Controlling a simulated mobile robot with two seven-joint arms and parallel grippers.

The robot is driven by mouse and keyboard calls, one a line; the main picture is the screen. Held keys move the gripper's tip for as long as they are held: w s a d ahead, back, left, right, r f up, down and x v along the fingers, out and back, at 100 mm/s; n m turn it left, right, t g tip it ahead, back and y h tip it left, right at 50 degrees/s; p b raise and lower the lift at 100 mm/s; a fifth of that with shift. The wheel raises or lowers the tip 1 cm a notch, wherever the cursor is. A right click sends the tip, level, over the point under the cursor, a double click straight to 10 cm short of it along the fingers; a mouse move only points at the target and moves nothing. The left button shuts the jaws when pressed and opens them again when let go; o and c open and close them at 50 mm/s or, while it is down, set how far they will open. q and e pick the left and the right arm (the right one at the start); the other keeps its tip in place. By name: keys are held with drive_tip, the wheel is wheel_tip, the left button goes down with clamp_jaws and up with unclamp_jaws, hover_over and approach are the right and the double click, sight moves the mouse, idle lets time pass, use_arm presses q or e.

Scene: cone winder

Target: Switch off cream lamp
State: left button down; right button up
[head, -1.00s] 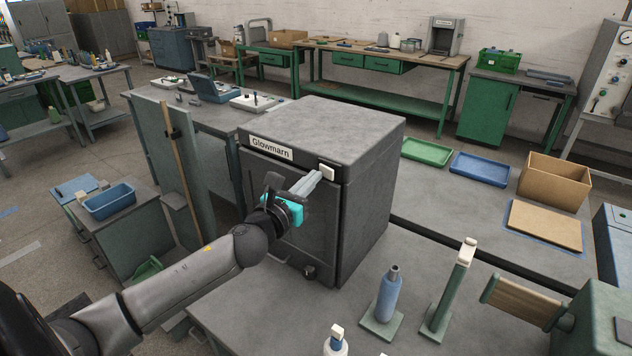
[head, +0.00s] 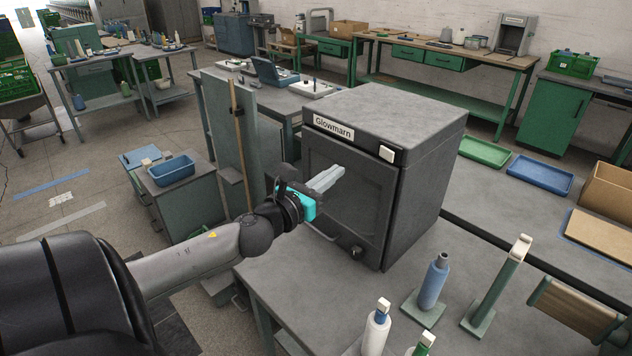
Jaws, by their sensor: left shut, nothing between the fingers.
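A dark grey box-shaped machine (head: 385,125) labelled "Glowmarn" stands on the grey bench. A small cream square (head: 387,154), which looks like the cream lamp, sits at the upper right corner of its front. I cannot tell whether it is lit. My left gripper (head: 338,173), with pale grey fingers and a teal body, is shut and empty in front of the machine's door. Its fingertips are apart from the cream square, to its left and a little lower. My right gripper is not in view.
A blue bottle (head: 433,283) and a cream-topped green post (head: 500,284) stand on the bench right of the machine. A white bottle (head: 376,332) is at the front. Green (head: 484,152) and blue (head: 540,175) trays lie behind. A green upright panel (head: 229,140) stands left.

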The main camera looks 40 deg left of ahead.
use_arm(q)
drive_tip(key=shift+s+a, duration=0.25)
drive_tip(key=shift+s, duration=0.65)
drive_tip(key=shift+s+a, duration=0.2)
drive_tip(key=shift+s, duration=0.65)
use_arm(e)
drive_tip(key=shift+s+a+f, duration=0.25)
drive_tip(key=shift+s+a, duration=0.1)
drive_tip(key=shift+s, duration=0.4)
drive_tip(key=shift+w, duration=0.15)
